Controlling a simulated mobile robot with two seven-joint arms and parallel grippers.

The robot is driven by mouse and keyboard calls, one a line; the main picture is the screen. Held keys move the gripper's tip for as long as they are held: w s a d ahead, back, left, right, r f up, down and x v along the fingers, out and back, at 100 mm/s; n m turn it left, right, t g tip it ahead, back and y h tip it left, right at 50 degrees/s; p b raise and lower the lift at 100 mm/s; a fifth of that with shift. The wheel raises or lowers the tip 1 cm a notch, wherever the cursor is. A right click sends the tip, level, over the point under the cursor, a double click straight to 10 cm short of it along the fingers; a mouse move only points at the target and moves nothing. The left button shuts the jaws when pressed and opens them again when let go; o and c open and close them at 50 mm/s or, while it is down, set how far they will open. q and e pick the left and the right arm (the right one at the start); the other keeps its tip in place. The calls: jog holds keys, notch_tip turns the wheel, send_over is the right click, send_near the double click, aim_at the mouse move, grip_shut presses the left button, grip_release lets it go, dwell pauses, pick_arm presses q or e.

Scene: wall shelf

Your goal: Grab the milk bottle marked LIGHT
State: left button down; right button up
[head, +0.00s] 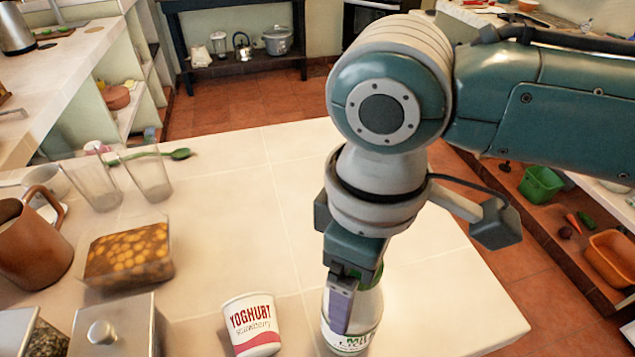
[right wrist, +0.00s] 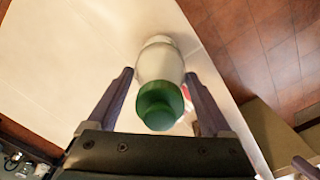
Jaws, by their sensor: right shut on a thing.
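The milk bottle (head: 368,308) stands upright at the near edge of the white-tiled counter in the head view. It has a green cap and a white label with green lettering, partly hidden by a finger, so I cannot read it in full. My right gripper (head: 345,305) comes down on it from above and is shut on it. In the right wrist view the bottle (right wrist: 160,65) sits between the two fingers, green cap towards the palm. My left gripper is not in view.
A yoghurt cup (head: 252,325) stands just left of the bottle. Farther left are a food container (head: 128,258), two clear glasses (head: 150,178), a brown mug (head: 30,240) and a metal canister (head: 115,330). The counter's (head: 290,160) back middle is clear.

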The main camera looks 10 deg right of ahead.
jog(key=shift+r, duration=0.1)
grip_shut()
